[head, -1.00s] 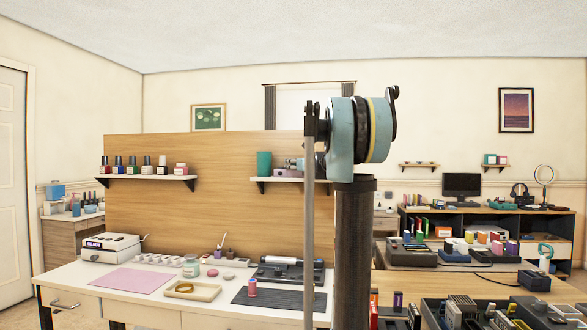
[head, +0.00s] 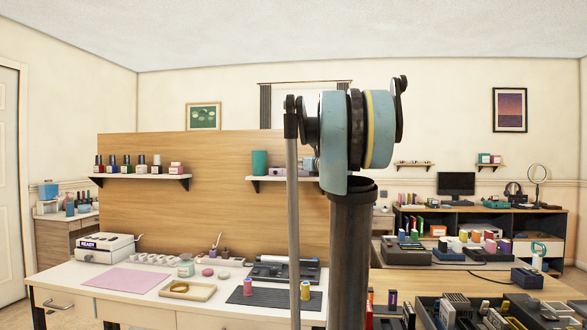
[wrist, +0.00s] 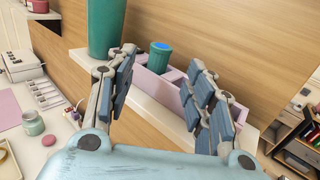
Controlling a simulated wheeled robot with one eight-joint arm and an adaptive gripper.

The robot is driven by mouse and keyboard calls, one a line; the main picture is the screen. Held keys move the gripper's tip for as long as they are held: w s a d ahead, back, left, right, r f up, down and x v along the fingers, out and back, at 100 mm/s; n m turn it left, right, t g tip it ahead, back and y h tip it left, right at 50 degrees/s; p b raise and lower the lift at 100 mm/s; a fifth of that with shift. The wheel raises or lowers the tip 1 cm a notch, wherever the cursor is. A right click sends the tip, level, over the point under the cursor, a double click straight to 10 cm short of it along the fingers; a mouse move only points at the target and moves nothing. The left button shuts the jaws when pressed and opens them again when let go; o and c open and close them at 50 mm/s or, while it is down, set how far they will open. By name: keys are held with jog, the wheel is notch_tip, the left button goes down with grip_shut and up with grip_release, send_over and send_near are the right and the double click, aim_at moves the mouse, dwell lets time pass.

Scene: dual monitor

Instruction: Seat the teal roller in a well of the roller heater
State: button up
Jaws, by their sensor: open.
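A teal roller (wrist: 160,58) with a blue top stands upright in a lilac holder (wrist: 160,88) on the wall shelf in the wrist view. My gripper (wrist: 162,62) is open, with one blue-padded finger on either side of the roller's line of sight; I cannot tell whether either touches it. In the head view my arm hides most of the gripper and the roller. A white box (head: 104,248) with a lit READY display stands at the desk's back left and appears to be the roller heater; it also shows in the wrist view (wrist: 22,66). Its wells are too small to make out.
A larger teal cup (head: 259,163) stands on the shelf (head: 275,180) left of the holder, close to my left finger. The wooden panel (head: 215,160) rises behind. Jars, a pink mat (head: 140,279), a tray (head: 187,290) and a pink spool (head: 248,286) lie on the desk.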

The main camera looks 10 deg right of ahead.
jog(key=shift+v, duration=1.45)
jog(key=shift+f, duration=0.15)
jog(key=s+a+f+n+g, duration=0.4)
jog(key=s+a+f+n, duration=0.2)
jog(key=s+f+n, duration=0.45)
jog(key=s+a+f+n+g, duration=0.4)
jog(key=s+a+f+n, duration=0.3)
jog(key=s+f, duration=0.5)
jog(key=s+d+f+n+g+h, duration=0.3)
jog(key=s+f+n, duration=0.4)
jog(key=s+f, duration=0.4)
jog(key=s+d+f+n+g+h, duration=0.3)
jog(key=s+d+f+n, duration=0.3)
jog(key=s+f, duration=0.6)
jog(key=shift+f+n+g, duration=0.3)
jog(key=shift+f+n, duration=0.45)
jog(key=shift+f, duration=0.2)
jog(key=shift+a, duration=0.1)
